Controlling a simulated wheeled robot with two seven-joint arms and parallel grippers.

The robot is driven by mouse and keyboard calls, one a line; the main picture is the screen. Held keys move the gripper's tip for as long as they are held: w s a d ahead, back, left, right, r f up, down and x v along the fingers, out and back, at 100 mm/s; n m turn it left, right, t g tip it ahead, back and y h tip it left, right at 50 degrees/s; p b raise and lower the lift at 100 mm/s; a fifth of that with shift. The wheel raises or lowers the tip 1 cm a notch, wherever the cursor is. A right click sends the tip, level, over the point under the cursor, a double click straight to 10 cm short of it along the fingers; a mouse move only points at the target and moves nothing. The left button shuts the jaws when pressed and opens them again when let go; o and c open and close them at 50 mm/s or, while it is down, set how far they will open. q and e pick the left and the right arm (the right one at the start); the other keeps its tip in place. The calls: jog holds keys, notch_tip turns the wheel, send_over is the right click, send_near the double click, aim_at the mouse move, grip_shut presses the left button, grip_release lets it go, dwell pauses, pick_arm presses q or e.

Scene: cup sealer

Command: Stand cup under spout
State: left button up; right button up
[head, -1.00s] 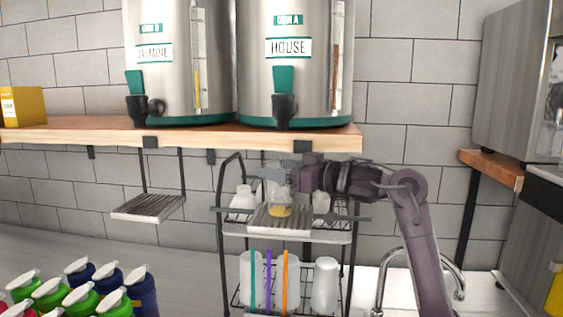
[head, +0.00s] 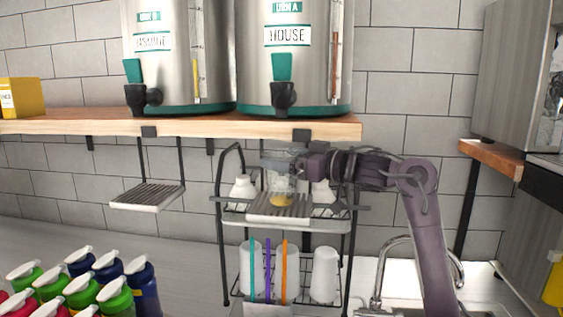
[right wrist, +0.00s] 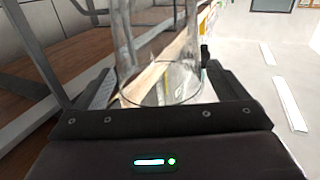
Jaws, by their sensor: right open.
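A clear cup (head: 283,183) with a little yellow at its bottom stands upright on the slatted drip tray (head: 270,214). The tray hangs below the black spout (head: 284,96) of the HOUSE dispenser (head: 293,62), and the cup lies roughly in line under that spout. My right gripper (head: 300,163) is at the cup's right side at cup height. In the right wrist view the clear cup (right wrist: 160,80) shows between the spread fingers, which look apart from its wall. My left gripper is not in view.
A JASMINE dispenser (head: 177,55) stands on the same wooden shelf (head: 200,126), with an empty drip tray (head: 147,197) below it. A wire rack (head: 347,265) with white cups is behind and below my gripper. Coloured pump bottles (head: 114,293) fill the lower left.

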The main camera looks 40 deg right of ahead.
jog(key=b+v, duration=0.6)
jog(key=v, duration=0.4)
jog(key=shift+s, duration=0.35)
jog(key=shift+d, duration=0.1)
